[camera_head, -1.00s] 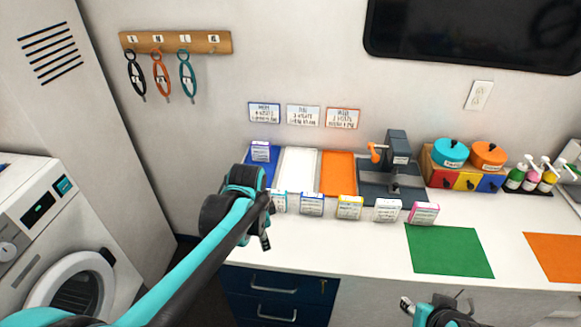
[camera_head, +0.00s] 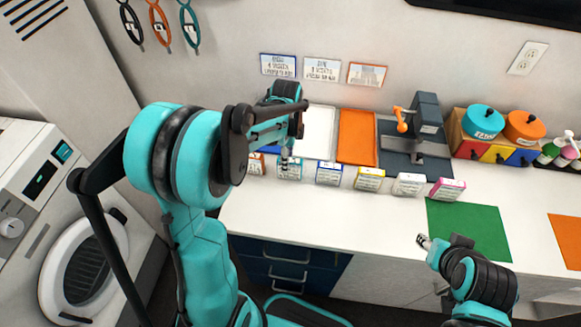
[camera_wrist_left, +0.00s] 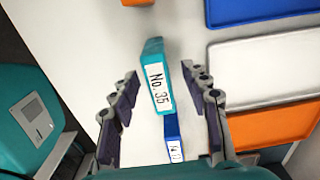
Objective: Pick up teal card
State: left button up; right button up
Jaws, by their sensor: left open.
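The teal card (camera_head: 290,169) stands upright on the white counter, in a row of coloured cards. In the left wrist view the teal card (camera_wrist_left: 156,76) shows its teal edge and a white "No. 35" label. My left gripper (camera_wrist_left: 160,84) is open, with one finger on each side of the card and gaps visible. In the head view my left gripper (camera_head: 290,150) is over the card, partly hidden by my arm. My right gripper (camera_head: 424,241) is low at the counter's front, away from the cards; its jaws are too small to judge.
A blue card (camera_head: 329,173) and an orange card (camera_head: 256,165) flank the teal one. Yellow (camera_head: 369,180), white (camera_head: 408,185) and pink (camera_head: 447,189) cards stand further right. White (camera_head: 318,128) and orange (camera_head: 357,136) trays lie behind. A green mat (camera_head: 474,226) is at the right.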

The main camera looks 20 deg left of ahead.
pick_arm(q)
jog(key=f, duration=0.1)
jog(key=f+b, duration=0.1)
jog(key=f, duration=0.1)
jog(key=d+f+b, duration=0.1)
jog(key=f, duration=0.1)
grip_shut()
jog(key=shift+r, duration=0.15)
